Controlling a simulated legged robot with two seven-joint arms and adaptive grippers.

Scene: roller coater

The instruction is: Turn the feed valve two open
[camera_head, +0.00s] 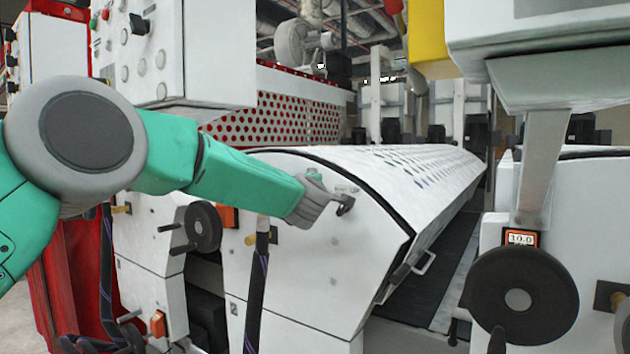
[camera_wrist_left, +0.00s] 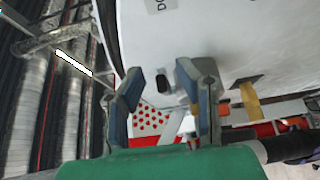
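My left gripper (camera_head: 312,203) reaches in from the left to the white end panel of the machine. A small dark lever handle (camera_head: 345,204) sticks out of this panel just right of the gripper. In the left wrist view my left gripper (camera_wrist_left: 160,75) has its two blue-grey fingers spread apart. A short dark knob or handle end (camera_wrist_left: 163,84) shows between them, against the white panel. I cannot tell whether a finger touches it. No readable label marks feed valve two. My right gripper is not in view.
A black handwheel (camera_head: 203,227) sits on the panel to the left. A larger black handwheel (camera_head: 520,300) with an orange counter (camera_head: 522,238) stands at the right. Dark hoses (camera_head: 257,285) hang below my left arm. A white control box (camera_head: 150,50) is above it.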

